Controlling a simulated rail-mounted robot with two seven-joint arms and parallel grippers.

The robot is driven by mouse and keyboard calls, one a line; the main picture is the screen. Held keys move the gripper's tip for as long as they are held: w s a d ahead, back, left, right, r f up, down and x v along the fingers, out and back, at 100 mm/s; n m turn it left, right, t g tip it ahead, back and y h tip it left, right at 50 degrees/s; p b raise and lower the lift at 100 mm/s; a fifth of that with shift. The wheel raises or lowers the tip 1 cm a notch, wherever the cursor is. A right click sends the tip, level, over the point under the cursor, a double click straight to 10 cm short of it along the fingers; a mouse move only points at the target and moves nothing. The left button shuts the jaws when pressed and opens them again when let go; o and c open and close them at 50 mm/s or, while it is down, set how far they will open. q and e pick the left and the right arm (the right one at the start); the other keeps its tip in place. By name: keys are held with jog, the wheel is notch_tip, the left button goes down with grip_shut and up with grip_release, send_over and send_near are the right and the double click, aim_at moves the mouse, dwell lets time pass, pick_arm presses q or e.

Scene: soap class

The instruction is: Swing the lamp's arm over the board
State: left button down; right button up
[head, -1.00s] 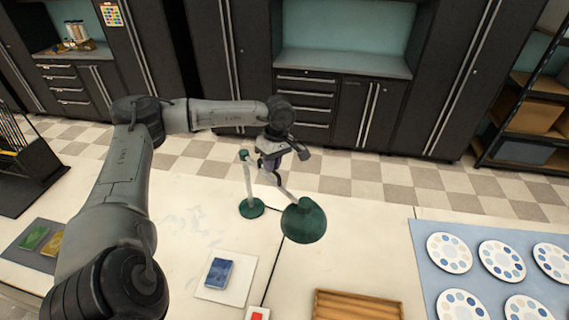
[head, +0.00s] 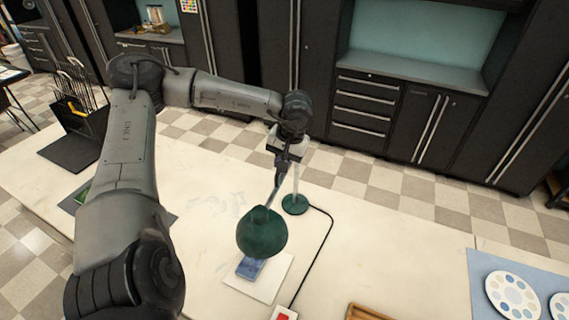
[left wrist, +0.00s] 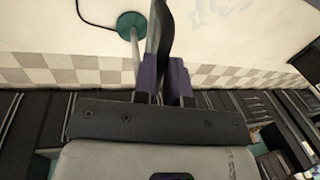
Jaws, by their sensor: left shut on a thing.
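The green desk lamp has a round base (head: 295,205) on the white worktop and a dome shade (head: 262,234) on a thin arm (head: 274,190). The shade hangs left of and nearer than the base, in front of the far part of the white board (head: 262,288) in the head view. A blue block (head: 249,270) lies on the board, partly hidden by the shade. My left gripper (head: 282,172) is shut on the lamp's arm, above and behind the shade. In the left wrist view its fingers (left wrist: 166,80) close around the arm, and the base (left wrist: 131,22) shows beyond.
A black cord runs from the lamp base to a red switch (head: 284,314) at the front. A blue mat (head: 488,262) with paint palettes lies at the right. A wooden tray (head: 366,313) is at the front edge. Dark cabinets stand behind.

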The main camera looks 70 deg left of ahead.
pick_arm(q)
jog(key=shift+s+a+m, duration=0.4)
jog(key=shift+s+m, duration=0.1)
jog(key=shift+m, duration=0.1)
pick_arm(e)
jog(key=shift+w+a+f, duration=0.15)
jog(key=shift+w+f, duration=0.05)
jog(key=shift+w, duration=0.05)
pick_arm(q)
jog(key=c, duration=1.2)
grip_release()
jog(key=shift+s+a, duration=0.1)
jog(key=shift+o, duration=0.2)
pick_arm(e)
jog(key=shift+a, duration=0.15)
pick_arm(q)
notch_tip(320, 180, up, 14)
jog(key=w+d, duration=0.2)
jog(key=shift+f, duration=0.25)
